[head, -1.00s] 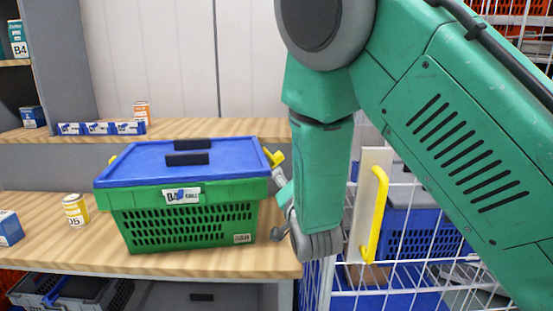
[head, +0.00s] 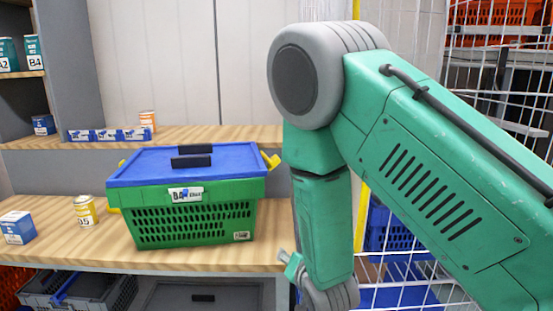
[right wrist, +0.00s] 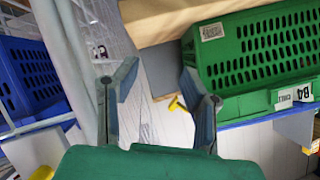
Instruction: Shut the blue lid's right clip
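A green tote (head: 195,228) with a blue lid (head: 190,160) stands on the wooden shelf. The lid's yellow right clip (head: 270,160) sticks outward at the lid's right end; it also shows in the right wrist view (right wrist: 177,103). Yellow also shows at the tote's left end. My right gripper (head: 290,262) is lower and to the right of the tote, partly hidden by my arm. In the right wrist view my right gripper (right wrist: 163,95) is open and empty, with the clip beyond its fingers, apparently untouched. My left gripper is out of view.
A white wire cage (head: 400,270) with blue totes is at the right. Grey bins (head: 75,290) sit below the shelf.

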